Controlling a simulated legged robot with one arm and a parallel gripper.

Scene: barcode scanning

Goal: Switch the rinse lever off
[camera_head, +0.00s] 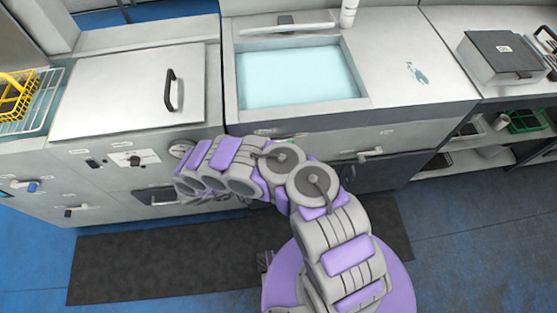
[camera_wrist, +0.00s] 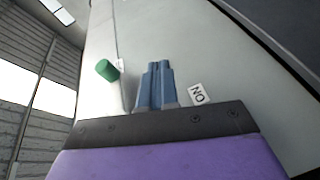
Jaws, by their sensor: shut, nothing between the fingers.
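A green knob or lever end (camera_wrist: 107,70) shows in the wrist view, left of my gripper (camera_wrist: 157,64). A thin grey part beside it runs down behind the fingers' left side. The gripper's two blue fingers are together, with nothing between them. A white label reading "ON" (camera_wrist: 198,95) is on the pale panel to the right of the fingers. The green end looks apart from the fingers; I cannot tell whether the grey part touches them. In the head view a small green spot (camera_head: 289,141) shows just above my arm, below the basin; my arm hides the panel there.
A water-filled basin (camera_head: 295,78) is in the counter, with a lidded unit (camera_head: 130,90) to its left. Other handles are on the front panels, including a blue-tipped one (camera_head: 33,187) at left and a grey one (camera_head: 370,154) right of my arm. A dark mat (camera_head: 110,265) lies on the floor.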

